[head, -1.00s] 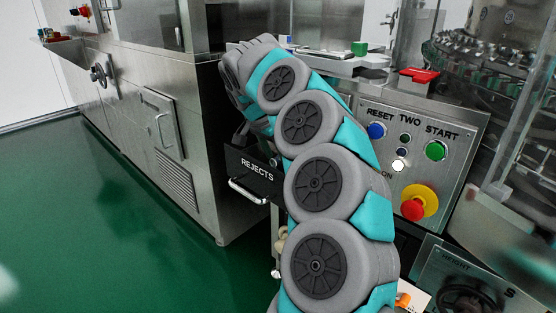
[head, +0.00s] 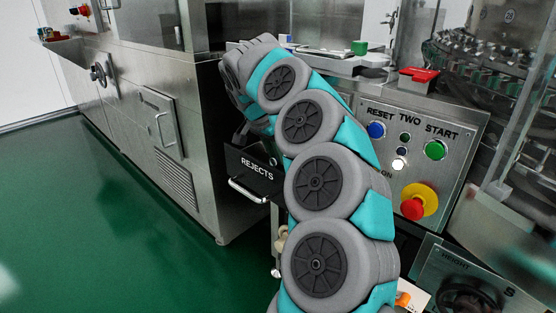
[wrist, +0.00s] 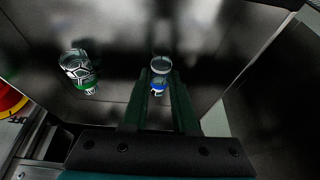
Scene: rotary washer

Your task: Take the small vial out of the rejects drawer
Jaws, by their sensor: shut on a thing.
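The rejects drawer (head: 255,174) stands pulled out of the machine in the head view, its label and pale handle facing front. In the wrist view I look into its dark interior. The small vial (wrist: 160,68) is clear with a blue band near its lower end. My gripper (wrist: 160,84) is shut on it, one dark finger on each side. The vial's glass top sticks out beyond the fingertips. A wider vial (wrist: 78,68) with a dark pattern and a green band is to the left, apart from my gripper. In the head view my arm hides most of the drawer.
A control panel (head: 425,165) with several buttons and a red emergency stop (head: 413,208) is right of my arm. A steel cabinet (head: 130,110) stands on the left. The green floor (head: 110,240) in front of it is clear.

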